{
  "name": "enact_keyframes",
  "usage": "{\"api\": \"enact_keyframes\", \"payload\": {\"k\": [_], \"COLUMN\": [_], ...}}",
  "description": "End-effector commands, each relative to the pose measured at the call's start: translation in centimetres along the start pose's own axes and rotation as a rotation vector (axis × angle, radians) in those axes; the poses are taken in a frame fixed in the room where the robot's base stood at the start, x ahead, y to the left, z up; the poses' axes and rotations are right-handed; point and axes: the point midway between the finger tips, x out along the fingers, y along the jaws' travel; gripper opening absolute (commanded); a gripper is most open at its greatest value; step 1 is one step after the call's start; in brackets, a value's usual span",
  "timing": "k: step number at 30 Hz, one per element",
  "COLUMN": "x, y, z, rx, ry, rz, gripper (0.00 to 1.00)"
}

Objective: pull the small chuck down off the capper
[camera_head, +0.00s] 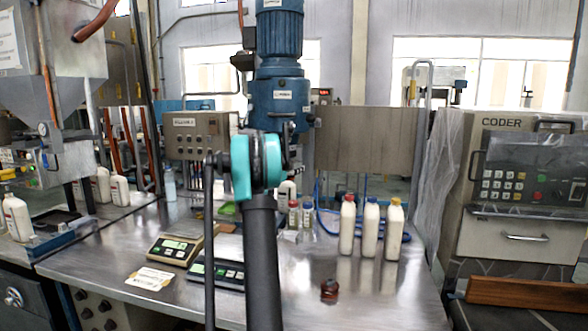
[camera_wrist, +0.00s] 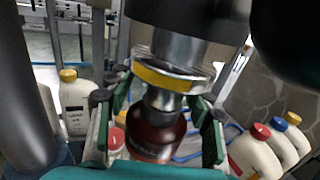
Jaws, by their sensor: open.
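In the wrist view, the capper's metal spindle (camera_wrist: 180,47) hangs down from a dark housing and ends in a ring with a yellow band. Below the ring, a short metal neck leads to a dark red-brown, rounded chuck (camera_wrist: 155,138), which appears attached to the capper. My gripper (camera_wrist: 156,108) is open, with its green-padded fingers on the left and right of the chuck. Whether either pad touches it is unclear. In the head view, my arm and its teal joint hide the gripper and the attached chuck.
A small dark red-brown piece (camera_head: 329,290) lies on the steel table (camera_head: 380,305). White bottles with red (camera_head: 347,225), blue (camera_head: 370,228) and yellow (camera_head: 394,230) caps stand right of my arm. Two scales (camera_head: 174,249) are at the left.

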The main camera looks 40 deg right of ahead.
Motion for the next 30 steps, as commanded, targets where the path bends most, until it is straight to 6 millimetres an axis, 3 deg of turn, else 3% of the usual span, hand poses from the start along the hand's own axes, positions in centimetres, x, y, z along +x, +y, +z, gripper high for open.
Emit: {"api": "enact_keyframes", "payload": {"k": [24, 30], "x": [0.0, 0.0], "y": [0.0, 0.0], "z": [-2.1, -2.1], "rx": [0.000, 0.000], "ry": [0.000, 0.000], "rz": [0.000, 0.000], "gripper": [0.51, 0.27]}}
